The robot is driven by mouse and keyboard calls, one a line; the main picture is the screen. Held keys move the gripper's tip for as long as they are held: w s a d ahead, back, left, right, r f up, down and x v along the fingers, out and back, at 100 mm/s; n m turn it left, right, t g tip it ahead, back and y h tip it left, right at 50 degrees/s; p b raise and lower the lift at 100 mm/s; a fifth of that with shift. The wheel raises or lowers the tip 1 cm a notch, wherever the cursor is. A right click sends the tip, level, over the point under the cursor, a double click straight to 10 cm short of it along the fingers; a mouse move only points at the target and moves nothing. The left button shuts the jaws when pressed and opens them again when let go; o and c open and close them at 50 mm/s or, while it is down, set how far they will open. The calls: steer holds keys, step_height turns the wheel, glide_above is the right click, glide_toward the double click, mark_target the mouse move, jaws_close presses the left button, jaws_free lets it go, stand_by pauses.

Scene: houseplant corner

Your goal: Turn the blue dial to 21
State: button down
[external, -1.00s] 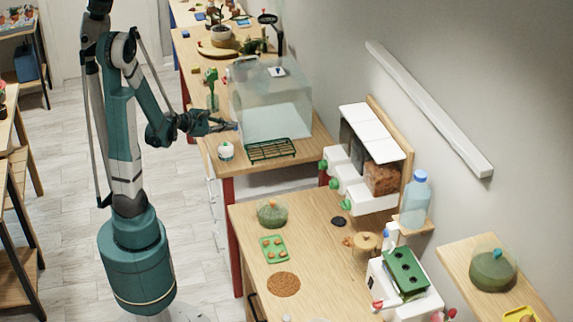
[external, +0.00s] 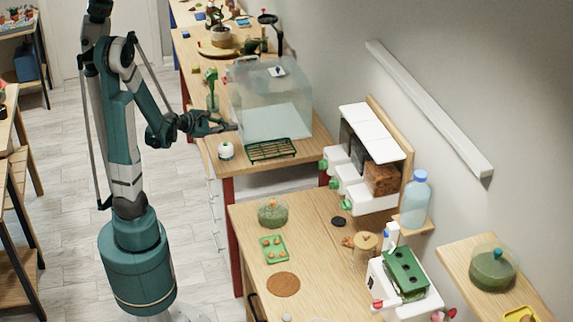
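My gripper (external: 229,127) is at the left side of the clear box (external: 270,98), near its lower front corner. Its fingertips look very close to the box wall, but I cannot tell whether they touch it. I cannot make out the blue dial or its numbers for certain; it may be hidden by the fingers. The fingers are too small to tell whether they are open or shut.
A small white pot-like item (external: 226,151) and a dark green wire rack (external: 271,150) lie in front of the box. A green plant-shaped item (external: 211,88) stands behind my gripper. White dispensers with green knobs (external: 347,178) stand to the right.

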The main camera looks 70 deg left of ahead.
steer(key=shift+d+r, duration=0.25)
steer(key=shift+r, duration=0.05)
stand_by(0.6)
steer(key=shift+s, duration=3)
